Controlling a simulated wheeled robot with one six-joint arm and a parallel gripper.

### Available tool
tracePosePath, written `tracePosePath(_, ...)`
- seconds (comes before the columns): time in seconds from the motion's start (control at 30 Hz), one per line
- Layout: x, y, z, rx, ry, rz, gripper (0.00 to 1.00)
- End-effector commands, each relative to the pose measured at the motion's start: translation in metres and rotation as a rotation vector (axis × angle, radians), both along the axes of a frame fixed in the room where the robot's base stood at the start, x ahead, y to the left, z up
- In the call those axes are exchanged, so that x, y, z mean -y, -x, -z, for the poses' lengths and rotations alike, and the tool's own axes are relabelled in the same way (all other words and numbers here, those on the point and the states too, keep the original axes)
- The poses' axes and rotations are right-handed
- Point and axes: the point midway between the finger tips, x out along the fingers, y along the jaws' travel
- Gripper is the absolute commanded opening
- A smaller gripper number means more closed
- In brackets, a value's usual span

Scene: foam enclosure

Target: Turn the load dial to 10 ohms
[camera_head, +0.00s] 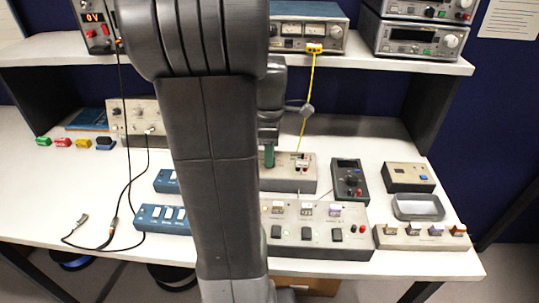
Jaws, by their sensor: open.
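My arm fills the middle of the head view and hides much of the bench behind it. My gripper (269,157) points down over the left part of a low beige box (309,186) on the bench; a green fingertip shows. The jaws are open, but the space between them is mostly hidden. A yellow cable runs down to a connector (302,164) on this box. No load dial can be made out on it, and its scale is not readable. I cannot tell whether my gripper touches anything.
A beige panel box (133,118) with black leads stands at the left. A handheld meter (349,178), a small beige box (408,177) and a grey tray (418,207) stand at the right. A switch box (320,240) is in front. The shelf holds instruments.

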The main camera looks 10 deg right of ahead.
Motion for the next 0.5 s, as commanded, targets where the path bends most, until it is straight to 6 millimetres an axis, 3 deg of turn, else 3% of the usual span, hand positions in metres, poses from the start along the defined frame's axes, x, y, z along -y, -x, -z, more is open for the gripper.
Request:
tracePosePath(0.2, 0.000, 0.000, 0.016, 0.000, 0.000, 0.000, 0.48)
tracePosePath(0.47, 0.000, 0.000, 0.017, 0.001, 0.000, 0.000, 0.48)
tracePosePath(0.5, 0.000, 0.000, 0.017, 0.001, 0.000, 0.000, 0.44)
